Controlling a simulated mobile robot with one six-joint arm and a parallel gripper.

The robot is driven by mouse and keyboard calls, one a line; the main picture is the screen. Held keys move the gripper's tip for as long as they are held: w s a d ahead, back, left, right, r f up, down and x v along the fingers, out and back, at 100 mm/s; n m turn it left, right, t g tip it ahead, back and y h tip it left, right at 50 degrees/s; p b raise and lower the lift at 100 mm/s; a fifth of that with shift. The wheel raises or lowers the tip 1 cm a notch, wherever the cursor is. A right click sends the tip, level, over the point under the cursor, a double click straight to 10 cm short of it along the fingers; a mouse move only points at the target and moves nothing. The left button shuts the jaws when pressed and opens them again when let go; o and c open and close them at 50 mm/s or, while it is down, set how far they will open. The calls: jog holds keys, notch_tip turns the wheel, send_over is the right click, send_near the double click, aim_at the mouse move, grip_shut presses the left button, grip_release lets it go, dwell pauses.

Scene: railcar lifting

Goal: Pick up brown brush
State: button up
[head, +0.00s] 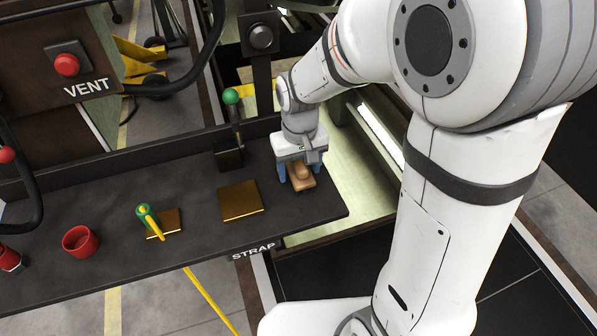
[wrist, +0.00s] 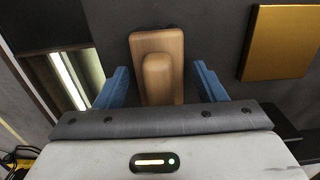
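The brown brush (head: 302,178) lies on the dark shelf near its right end, its raised handle facing up. In the wrist view the brush (wrist: 157,66) sits between the two blue fingers. My gripper (head: 298,174) is directly above and around the brush, pointing down. In the wrist view my gripper (wrist: 160,88) is open, with a gap between each finger and the brush. The lower part of the brush is hidden behind my gripper's body in the wrist view.
A gold plate (head: 241,201) lies left of the brush, and a smaller plate with a green-and-yellow strap end (head: 148,217) is farther left. A red cup (head: 81,242) stands beyond. A green-knobbed lever (head: 231,97) stands behind. The dark shelf (head: 300,222) ends just to the right.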

aim_at(299, 163)
jog(key=c, duration=0.9)
jog(key=shift+r, duration=0.1)
jog(key=shift+c, duration=0.2)
notch_tip(299, 163, up, 10)
jog(key=shift+f+b, duration=0.1)
jog(key=shift+b, duration=0.6)
